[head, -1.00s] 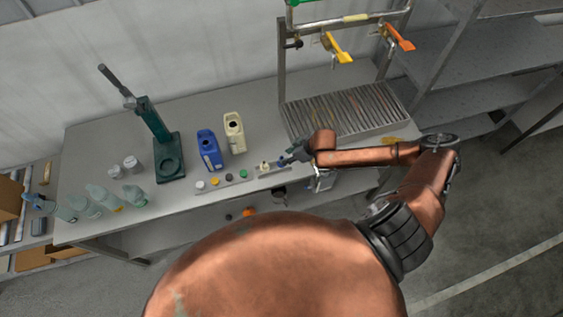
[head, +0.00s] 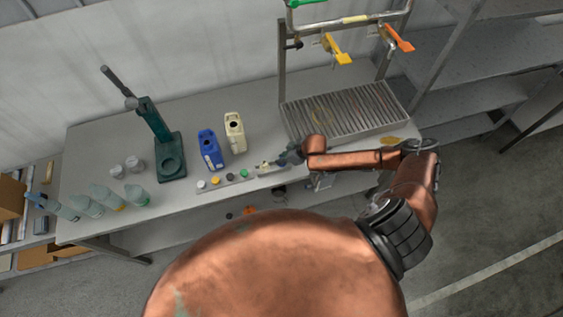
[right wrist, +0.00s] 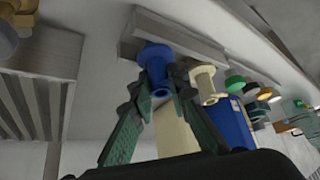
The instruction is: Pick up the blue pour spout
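The blue pour spout (right wrist: 154,58) shows in the right wrist view between the two green fingers of my right gripper (right wrist: 158,90). The fingers are close on both sides of its tube and look to touch it. Its wide flange points away from the camera, over the grey rail. In the head view my right gripper (head: 284,158) is at the table's front edge, below the slatted tray, and mostly hides the spout. A cream spout (right wrist: 205,82) stands just beside it and also shows in the head view (head: 264,166). My left gripper is not in view.
A blue jug (head: 209,150) and a cream jug (head: 235,133) stand behind the rail of coloured caps (head: 229,179). A green stand (head: 170,160) and clear bottles (head: 106,197) are further left. The slatted tray (head: 345,113) is at the right.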

